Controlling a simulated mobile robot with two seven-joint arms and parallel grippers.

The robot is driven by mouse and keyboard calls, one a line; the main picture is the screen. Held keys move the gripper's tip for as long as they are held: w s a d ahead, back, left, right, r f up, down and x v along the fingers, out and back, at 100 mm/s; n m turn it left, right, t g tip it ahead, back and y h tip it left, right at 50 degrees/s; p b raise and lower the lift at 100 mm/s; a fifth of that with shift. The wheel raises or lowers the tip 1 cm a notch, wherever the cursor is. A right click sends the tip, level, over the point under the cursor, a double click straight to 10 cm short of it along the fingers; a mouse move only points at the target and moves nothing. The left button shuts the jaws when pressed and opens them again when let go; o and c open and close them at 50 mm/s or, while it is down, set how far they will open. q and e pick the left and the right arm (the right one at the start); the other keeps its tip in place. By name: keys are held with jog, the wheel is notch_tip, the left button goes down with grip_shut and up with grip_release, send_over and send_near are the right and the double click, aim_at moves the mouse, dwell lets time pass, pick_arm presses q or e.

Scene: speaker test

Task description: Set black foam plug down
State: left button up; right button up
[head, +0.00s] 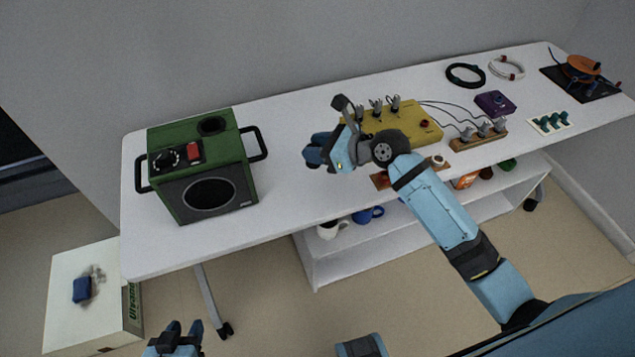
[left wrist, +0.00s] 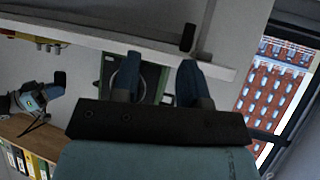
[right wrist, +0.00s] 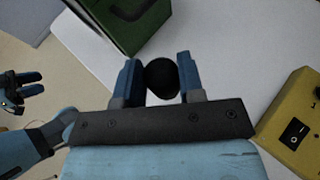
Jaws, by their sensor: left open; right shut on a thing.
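The black foam plug (right wrist: 160,77) is a dark round piece between the two blue fingers of my right gripper (right wrist: 157,78), which is shut on it. In the head view my right gripper (head: 315,150) is over the white table, between the green speaker box (head: 208,170) and the yellow box; the plug cannot be made out there. My left gripper (head: 183,336) is low in front of the table, below the speaker box. In the left wrist view it (left wrist: 158,82) is open with nothing between its fingers.
The white table (head: 285,195) is bare between the speaker box and my right gripper. The yellow box (head: 418,127) with a switch stands right of it. A purple box (head: 495,103) and cable coils lie further right. Mugs sit on a shelf below. A carton (head: 60,310) stands at left.

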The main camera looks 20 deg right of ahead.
aim_at(317, 168)
notch_tip(317, 168, down, 7)
jog(key=shift+r+b, duration=0.15)
jog(key=shift+b, duration=0.5)
notch_tip(317, 168, down, 4)
jog(key=shift+f+b, duration=0.1)
jog(key=shift+b, duration=0.55)
pick_arm(q)
jog(key=shift+d+f, duration=0.35)
jog(key=shift+f, duration=0.1)
pick_arm(e)
jog(key=o, duration=0.9)
